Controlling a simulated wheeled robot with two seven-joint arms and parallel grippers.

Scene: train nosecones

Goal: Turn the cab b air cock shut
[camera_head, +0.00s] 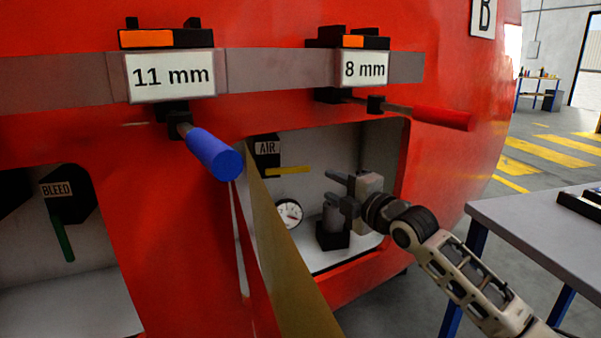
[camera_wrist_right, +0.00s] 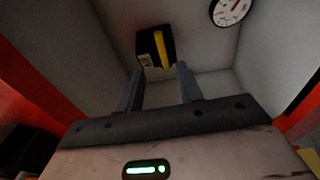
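The AIR cock is a black block (camera_head: 267,152) with an AIR label and a yellow handle (camera_head: 289,170), on the back wall of the open bay in the red nosecone marked B. The handle lies about level, pointing right in the head view. In the right wrist view the yellow handle (camera_wrist_right: 160,48) stands ahead of the fingers, in line with the gap between them. My right gripper (camera_head: 334,188) is inside the bay, to the right of the handle and apart from it. Its fingers (camera_wrist_right: 160,88) are open and empty. My left gripper is not in view.
A round gauge (camera_head: 290,213) sits below the handle. A tan panel (camera_head: 285,260) stands at the bay's left edge. Blue (camera_head: 212,154) and red (camera_head: 442,117) handles jut out above. The green BLEED handle (camera_head: 63,238) is at left. A grey table (camera_head: 540,230) stands right.

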